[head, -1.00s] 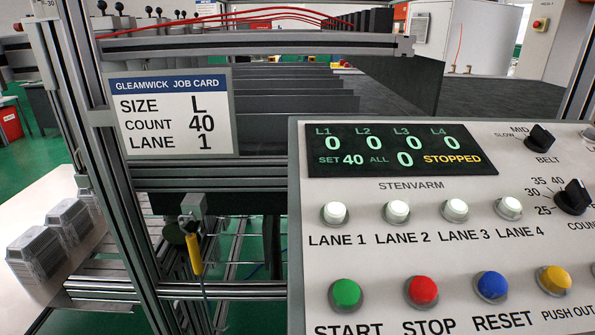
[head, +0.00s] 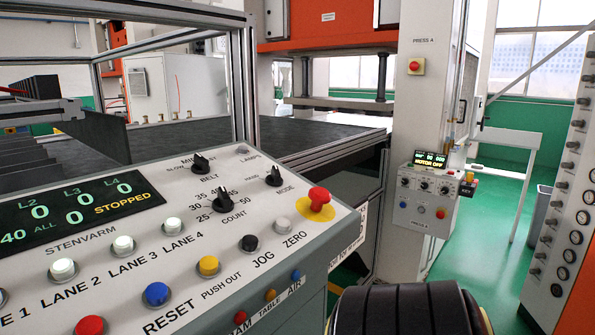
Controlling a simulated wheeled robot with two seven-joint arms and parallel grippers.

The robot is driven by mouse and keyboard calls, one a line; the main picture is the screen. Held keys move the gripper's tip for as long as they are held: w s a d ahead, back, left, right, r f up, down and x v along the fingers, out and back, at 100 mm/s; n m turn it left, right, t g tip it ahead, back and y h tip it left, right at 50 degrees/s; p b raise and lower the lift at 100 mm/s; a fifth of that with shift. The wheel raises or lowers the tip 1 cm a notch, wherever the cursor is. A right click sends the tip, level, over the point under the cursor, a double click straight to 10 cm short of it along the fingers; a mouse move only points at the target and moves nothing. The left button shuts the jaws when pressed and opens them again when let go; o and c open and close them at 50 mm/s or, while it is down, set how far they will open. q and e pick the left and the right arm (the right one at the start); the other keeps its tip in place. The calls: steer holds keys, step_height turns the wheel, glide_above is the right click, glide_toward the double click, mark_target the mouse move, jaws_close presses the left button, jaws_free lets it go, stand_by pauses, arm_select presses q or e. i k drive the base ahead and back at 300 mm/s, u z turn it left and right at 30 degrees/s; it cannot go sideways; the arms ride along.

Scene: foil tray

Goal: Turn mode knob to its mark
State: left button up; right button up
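The mode knob (head: 273,177) is a small black knob near the far right corner of the sloped grey control panel (head: 240,292). Its label MODE is printed below it, and a small word that looks like HAND is at its left. The marks around it are too small to read surely, and I cannot tell which one it points at. Neither of my grippers is in view, and nothing touches the knob.
The belt knob (head: 202,163) and count knob (head: 222,200) are left of the mode knob. A red mushroom button (head: 319,197) on a yellow base stands to its right. The panel display (head: 80,212) reads STOPPED. A press control box (head: 432,197) is farther right.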

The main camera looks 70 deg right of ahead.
mark_target(274, 180)
steer(key=k, duration=0.55)
steer(key=z, duration=1.4)
